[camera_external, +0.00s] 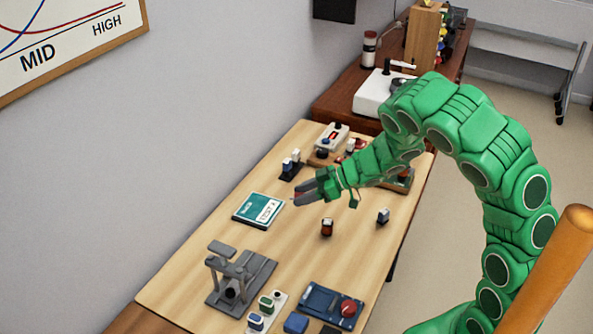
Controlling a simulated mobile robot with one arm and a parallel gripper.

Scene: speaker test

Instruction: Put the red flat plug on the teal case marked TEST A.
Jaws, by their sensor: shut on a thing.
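The teal case marked TEST A (246,207) lies flat on the wooden table, with a white label on its right part. My gripper (298,199) is just to the right of the case, apart from it in the picture, with its grey fingers pointing left. It is shut on the red flat plug (293,197), of which only a small bit of red shows at the fingertips. The fingers hide the rest of the plug. I cannot tell how high it is held.
An orange-brown object (327,227) and a small grey one (383,216) stand right of the case. A grey fixture (240,277) and a blue device with a red knob (332,304) are in front. Small devices (332,138) stand behind. Bare table surrounds the case.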

